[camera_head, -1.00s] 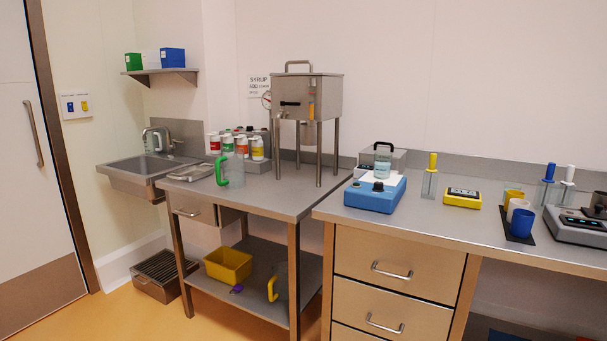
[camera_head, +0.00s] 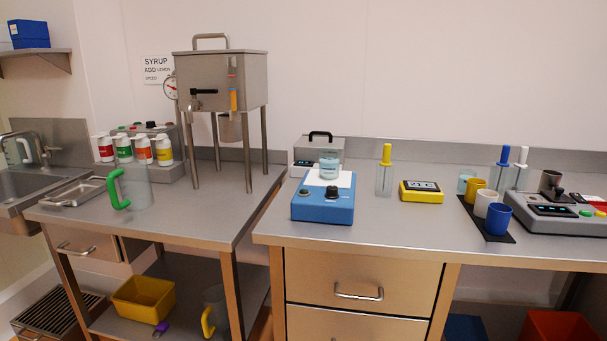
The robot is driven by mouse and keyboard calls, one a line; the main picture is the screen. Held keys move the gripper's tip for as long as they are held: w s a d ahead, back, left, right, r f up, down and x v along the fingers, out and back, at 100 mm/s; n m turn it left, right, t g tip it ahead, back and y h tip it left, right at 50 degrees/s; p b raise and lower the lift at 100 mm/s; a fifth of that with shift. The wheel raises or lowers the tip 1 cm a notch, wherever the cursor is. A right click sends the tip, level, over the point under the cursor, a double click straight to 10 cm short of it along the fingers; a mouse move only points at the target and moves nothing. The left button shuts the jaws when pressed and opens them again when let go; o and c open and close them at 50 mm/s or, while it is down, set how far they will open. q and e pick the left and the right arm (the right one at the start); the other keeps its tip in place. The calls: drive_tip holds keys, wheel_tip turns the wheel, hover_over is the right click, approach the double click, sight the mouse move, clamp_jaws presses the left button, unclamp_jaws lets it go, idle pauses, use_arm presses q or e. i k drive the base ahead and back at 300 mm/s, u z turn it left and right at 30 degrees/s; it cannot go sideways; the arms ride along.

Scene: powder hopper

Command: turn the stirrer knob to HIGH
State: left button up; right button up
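A blue stirrer (camera_head: 322,206) with a white top plate stands near the front left of the right-hand bench. Its front panel carries a dark round knob (camera_head: 332,191) and another small dark control to the left. The knob's marks are too small to read, so its setting cannot be told. A clear beaker (camera_head: 329,166) with pale blue liquid stands on the white plate. Neither of my grippers shows in the view.
A grey box with a black handle (camera_head: 321,140) stands behind the stirrer. Cups on a black mat (camera_head: 487,220) are farther right. The bench front (camera_head: 400,236) is clear.

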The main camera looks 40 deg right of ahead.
sight(331, 191)
drive_tip(key=z, duration=0.6)
drive_tip(key=i, duration=0.8)
drive_tip(key=z, duration=0.85)
